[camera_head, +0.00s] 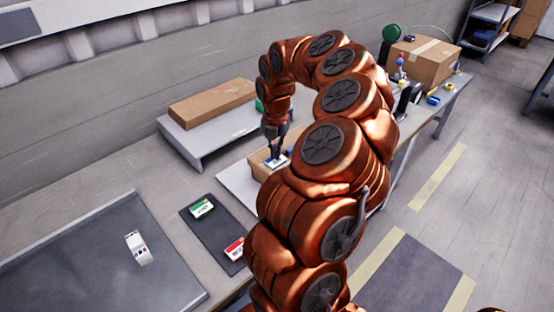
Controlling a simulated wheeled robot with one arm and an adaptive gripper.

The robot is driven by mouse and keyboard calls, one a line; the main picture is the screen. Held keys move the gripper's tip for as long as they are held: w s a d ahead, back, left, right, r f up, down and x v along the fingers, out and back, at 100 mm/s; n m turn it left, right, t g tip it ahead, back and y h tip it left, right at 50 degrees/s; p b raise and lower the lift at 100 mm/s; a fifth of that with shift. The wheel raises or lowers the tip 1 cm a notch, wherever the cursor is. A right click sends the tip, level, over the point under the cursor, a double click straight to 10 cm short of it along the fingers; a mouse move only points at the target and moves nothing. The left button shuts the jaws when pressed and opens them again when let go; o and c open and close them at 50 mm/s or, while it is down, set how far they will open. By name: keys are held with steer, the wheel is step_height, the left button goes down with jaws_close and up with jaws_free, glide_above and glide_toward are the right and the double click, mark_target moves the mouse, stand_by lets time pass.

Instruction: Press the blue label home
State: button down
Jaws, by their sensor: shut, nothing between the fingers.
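The blue label (282,161) is a small white piece with a blue edge. It lies on top of a small cardboard box (258,166) on a pale board. My gripper (276,156) points down from the bent arm, its shut fingertips at or just above the label. I cannot tell whether they touch it. My arm hides the right part of the box and board. A green label (202,208) and a red label (235,249) lie on a dark mat to the left.
A long cardboard box (212,102) lies on a grey raised shelf (190,148) behind. A dark tray (75,265) with a white roll-like item (137,247) is at lower left. A larger box (423,62) and small items stand at the bench's far right.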

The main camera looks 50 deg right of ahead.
steer(key=shift+r+p, duration=0.9)
steer(key=shift+r, duration=1.05)
steer(key=shift+w+a+r, duration=0.15)
steer(key=shift+a, duration=0.15)
steer(key=s+a+r+m, duration=0.1)
steer(key=a+r+m, duration=0.3)
steer(key=a, duration=0.7)
steer(key=s+a+r+m, duration=0.1)
steer(key=a+r+m, duration=0.3)
steer(key=a, duration=0.6)
steer(key=s+a+f+m+g, duration=0.1)
steer(key=s+a+m, duration=0.5)
steer(key=s, duration=0.4)
steer(key=s+a+f+m, duration=0.1)
steer(key=s+a+m, duration=0.5)
steer(key=s+m, duration=0.2)
steer(key=shift+s+a+m+g, duration=0.3)
steer(key=shift+s+m+g, duration=0.1)
steer(key=shift+s, duration=0.45)
